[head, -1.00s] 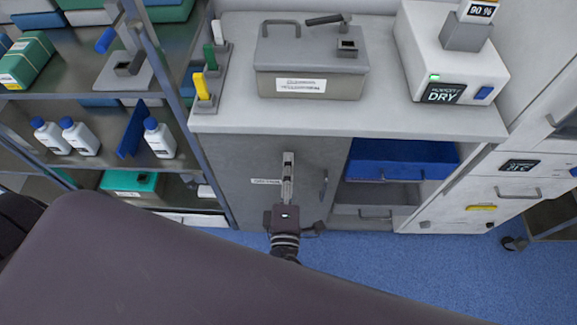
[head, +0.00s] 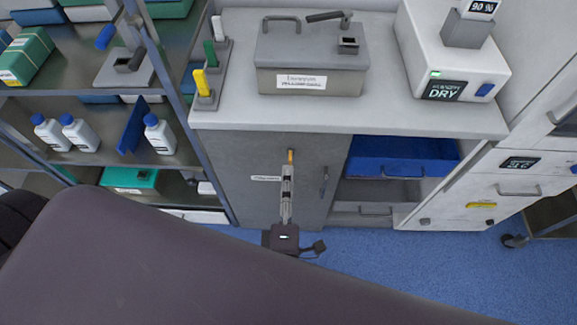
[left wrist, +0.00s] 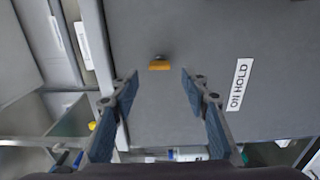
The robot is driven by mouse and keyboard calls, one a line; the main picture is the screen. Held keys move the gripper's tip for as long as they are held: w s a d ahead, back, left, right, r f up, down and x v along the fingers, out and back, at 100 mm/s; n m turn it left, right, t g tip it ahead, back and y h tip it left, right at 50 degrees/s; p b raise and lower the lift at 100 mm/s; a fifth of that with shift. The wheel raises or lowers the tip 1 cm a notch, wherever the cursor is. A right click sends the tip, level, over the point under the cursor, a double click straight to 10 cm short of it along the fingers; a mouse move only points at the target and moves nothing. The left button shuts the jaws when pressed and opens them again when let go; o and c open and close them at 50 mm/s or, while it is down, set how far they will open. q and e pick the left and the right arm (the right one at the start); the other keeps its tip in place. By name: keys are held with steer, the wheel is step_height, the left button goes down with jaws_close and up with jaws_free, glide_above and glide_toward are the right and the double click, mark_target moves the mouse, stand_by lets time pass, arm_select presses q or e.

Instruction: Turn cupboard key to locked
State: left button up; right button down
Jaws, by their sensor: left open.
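The cupboard door (head: 250,205) is grey and closed, under the worktop. Its yellow key (head: 291,156) sticks out of the upper part of the door and looks upright in the head view. My left gripper (head: 288,170) is just below the key in the head view, in front of the door. In the left wrist view the key (left wrist: 159,65) shows beyond and between the fingertips of my left gripper (left wrist: 160,78). The fingers are apart, with nothing between them, and do not touch the key. My right gripper is not in view.
A white label (head: 266,178) reading ON HOLD is on the door, left of the gripper. A door handle (head: 323,183) stands to the right. A blue drawer (head: 400,158) is further right.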

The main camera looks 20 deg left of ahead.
arm_select(q)
steer(key=v, duration=0.6)
steer(key=shift+s, duration=0.35)
steer(key=shift+d, duration=0.1)
steer(key=s+d+f+m+g+h, duration=0.3)
steer(key=f+m, duration=0.5)
steer(key=f, duration=0.6)
steer(key=s+f+m+g+h, duration=0.2)
steer(key=f+m+g+h, duration=0.25)
steer(key=f+m, duration=0.65)
steer(key=s+a+f+m+g+y, duration=0.1)
steer(key=s+a+f+g, duration=0.3)
steer(key=s+a+f, duration=0.4)
steer(key=s+a+f+m+g+y, duration=0.1)
steer(key=s+a+f+m+g, duration=0.2)
steer(key=s+a+f+g, duration=0.2)
steer(key=s+a+f, duration=0.3)
steer(key=s+f, duration=0.4)
steer(key=shift+a+f+m, duration=0.2)
steer(key=shift+f+m, duration=0.2)
steer(key=shift+y, duration=0.25)
